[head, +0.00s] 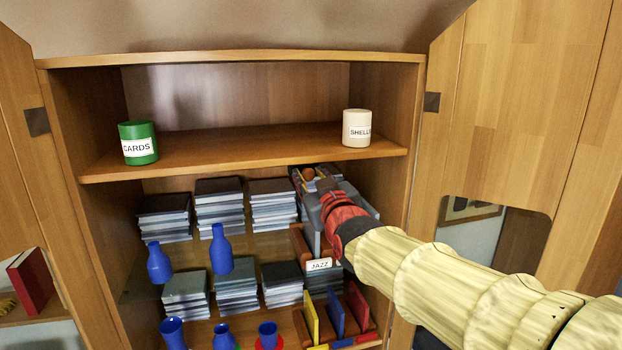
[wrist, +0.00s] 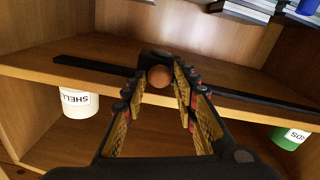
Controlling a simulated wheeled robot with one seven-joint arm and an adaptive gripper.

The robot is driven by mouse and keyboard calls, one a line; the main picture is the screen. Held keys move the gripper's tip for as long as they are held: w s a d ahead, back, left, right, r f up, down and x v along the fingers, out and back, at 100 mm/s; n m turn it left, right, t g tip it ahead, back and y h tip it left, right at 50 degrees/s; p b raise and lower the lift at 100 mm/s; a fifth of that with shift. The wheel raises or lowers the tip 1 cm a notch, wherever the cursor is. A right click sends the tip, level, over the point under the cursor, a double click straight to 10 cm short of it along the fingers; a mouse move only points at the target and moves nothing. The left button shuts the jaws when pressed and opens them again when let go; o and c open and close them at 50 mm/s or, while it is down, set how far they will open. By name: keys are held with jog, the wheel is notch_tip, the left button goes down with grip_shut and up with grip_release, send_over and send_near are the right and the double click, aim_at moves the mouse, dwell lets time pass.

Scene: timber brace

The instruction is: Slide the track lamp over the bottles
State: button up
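The track lamp (wrist: 154,55) is a small dark block with an orange-brown ball-shaped knob (wrist: 160,77). It sits on a black track (wrist: 260,101) under the upper shelf, and the wrist picture is upside down. In the head view the knob (head: 308,173) shows at the right, below the SHELLS can. My gripper (head: 309,178) is under the shelf with its fingers (wrist: 162,78) apart, one either side of the knob. I cannot tell whether they touch it. Two blue bottles (head: 159,262) (head: 221,250) stand left of the lamp, on the shelf below.
A green CARDS can (head: 140,143) and a white SHELLS can (head: 357,128) stand on the upper shelf (head: 250,150). Dark stacks (head: 220,200) fill the back. Blue vessels (head: 173,333) and coloured dividers (head: 335,313) are lower down. Open doors (head: 510,110) flank the cabinet.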

jog(key=c, duration=0.6)
grip_shut()
jog(key=shift+a, duration=0.1)
